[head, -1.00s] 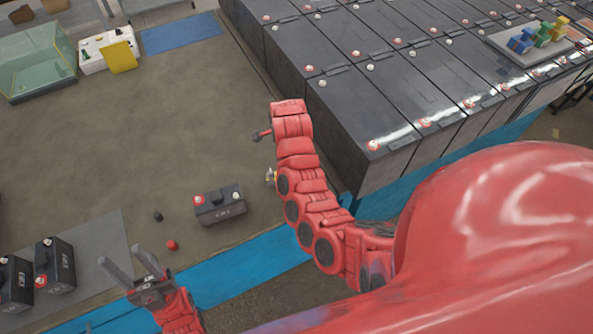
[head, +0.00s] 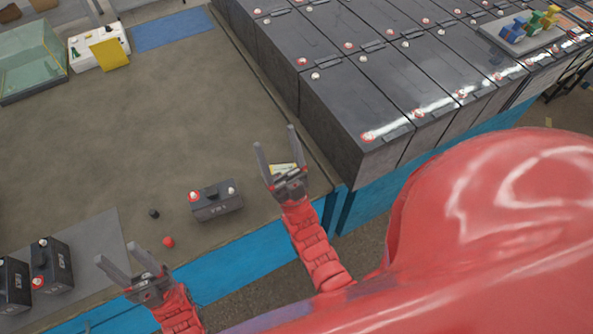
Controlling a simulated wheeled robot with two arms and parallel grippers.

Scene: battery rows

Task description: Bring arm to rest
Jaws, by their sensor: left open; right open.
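My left gripper (head: 130,265) is open and empty at the bottom left, over the table's blue front edge by the grey mat. My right gripper (head: 277,152) is open and empty, its fingers pointing away from me, near the table's right front corner. A small dark battery (head: 216,201) with a red and a pale terminal stands on the table between the two grippers, apart from both. A red cap (head: 168,242) and a black cap (head: 154,213) lie to its left. A small pale yellowish thing (head: 284,169) is partly hidden behind the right gripper.
Rows of large black batteries (head: 345,100) fill the right side. Two small batteries (head: 52,267) (head: 13,285) stand on the grey mat (head: 88,243) at left. A glass box (head: 32,62), a white box with a yellow card (head: 108,54) and a blue mat (head: 172,30) lie at the back. The table's middle is clear.

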